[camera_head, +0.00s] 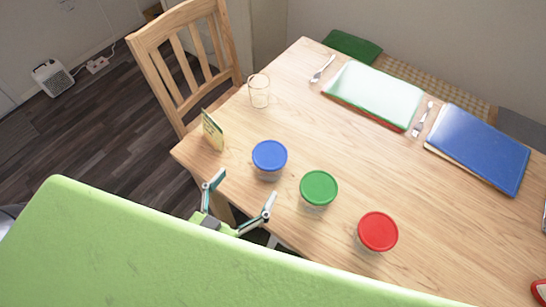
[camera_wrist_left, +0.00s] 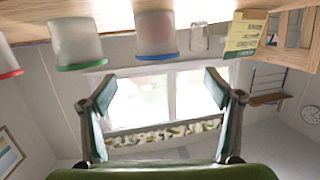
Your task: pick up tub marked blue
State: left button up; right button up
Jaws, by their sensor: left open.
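The tub marked blue (camera_head: 269,157), a clear tub with a blue lid, stands upright on the wooden table near its edge. My left gripper (camera_head: 244,187) is open and empty at the table's near edge, on the near side of this tub and apart from it. The left wrist view is upside down. There the blue-lidded tub (camera_wrist_left: 155,35) hangs from the top, just beyond the spread fingers (camera_wrist_left: 160,83). A green-lidded tub (camera_head: 318,188) and a red-lidded tub (camera_head: 378,232) stand to its right in the head view. My right gripper is not in view.
A small upright card (camera_head: 212,131) and an empty glass (camera_head: 259,91) stand left of and behind the blue-lidded tub. A wooden chair (camera_head: 185,55) is at the table's left end.

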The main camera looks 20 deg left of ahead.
aim_at(270, 154)
pick_arm(q)
jog(key=x, duration=0.6)
jog(key=shift+p, duration=0.3)
jog(key=shift+d+p+x, duration=0.1)
jog(key=shift+p+x, duration=0.1)
jog(key=shift+x, duration=1.3)
jog(key=shift+d+p+x, duration=0.15)
jog(key=shift+x, duration=1.35)
jog(key=shift+s+f, duration=0.1)
jog(key=shift+f, duration=0.05)
jog(key=shift+c, duration=0.3)
jog(key=c, duration=1.1)
